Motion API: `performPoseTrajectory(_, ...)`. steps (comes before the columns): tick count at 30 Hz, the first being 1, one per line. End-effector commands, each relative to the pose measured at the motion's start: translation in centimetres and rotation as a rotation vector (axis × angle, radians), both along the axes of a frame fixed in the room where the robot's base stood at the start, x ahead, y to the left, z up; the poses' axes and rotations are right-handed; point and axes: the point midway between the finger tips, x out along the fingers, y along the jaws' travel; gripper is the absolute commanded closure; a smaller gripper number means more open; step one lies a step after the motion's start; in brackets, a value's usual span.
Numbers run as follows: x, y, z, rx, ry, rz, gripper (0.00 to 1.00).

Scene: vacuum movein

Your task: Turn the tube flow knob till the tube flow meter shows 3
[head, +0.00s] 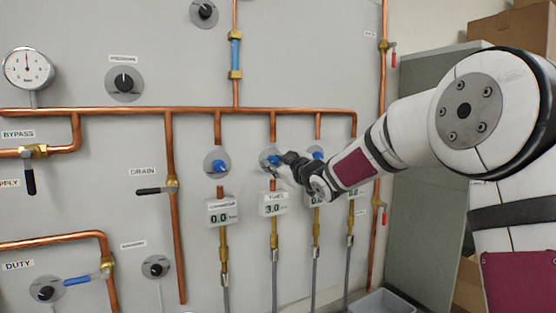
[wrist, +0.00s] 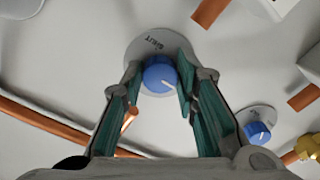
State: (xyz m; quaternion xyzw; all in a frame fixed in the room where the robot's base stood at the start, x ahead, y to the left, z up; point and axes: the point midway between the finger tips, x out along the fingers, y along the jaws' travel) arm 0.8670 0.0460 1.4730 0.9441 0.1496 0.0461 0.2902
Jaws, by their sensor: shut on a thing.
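The tube flow knob is a blue knob (head: 268,160) on a round grey plate, on the second of the vertical copper branches. In the wrist view the blue knob (wrist: 160,75) sits between the fingers, its white pointer line toward the lower right. The tube flow meter (head: 273,204) below it reads 3.0. My gripper (head: 281,163) is at the knob in the head view, partly covering it. In the wrist view my gripper (wrist: 158,84) has its two green-padded fingers either side of the knob, shut on it.
A similar blue knob (head: 217,165) is to the left, above a meter (head: 222,212) reading 0.0. Another blue knob (head: 318,153) is close on the right, and it also shows in the wrist view (wrist: 257,132). Copper pipes (head: 180,110) run along the panel. A grey bin (head: 384,303) stands below.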

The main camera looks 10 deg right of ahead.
Motion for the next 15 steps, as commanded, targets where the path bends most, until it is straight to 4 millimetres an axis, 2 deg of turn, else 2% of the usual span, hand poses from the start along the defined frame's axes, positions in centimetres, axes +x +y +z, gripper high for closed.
performPoseTrajectory(10, 0.03, 0.00, -0.08, 0.022, 0.008, -0.001, 1.00)
performPoseTrajectory(11, 0.03, 0.00, -0.08, 0.022, 0.008, -0.001, 0.66)
performPoseTrajectory(12, 0.03, 0.00, -0.08, 0.022, 0.008, -0.001, 0.57)
performPoseTrajectory(13, 0.03, 0.01, -0.07, 0.022, 0.008, -0.001, 0.52)
performPoseTrajectory(15, 0.03, 0.01, -0.07, 0.021, 0.008, -0.001, 0.52)
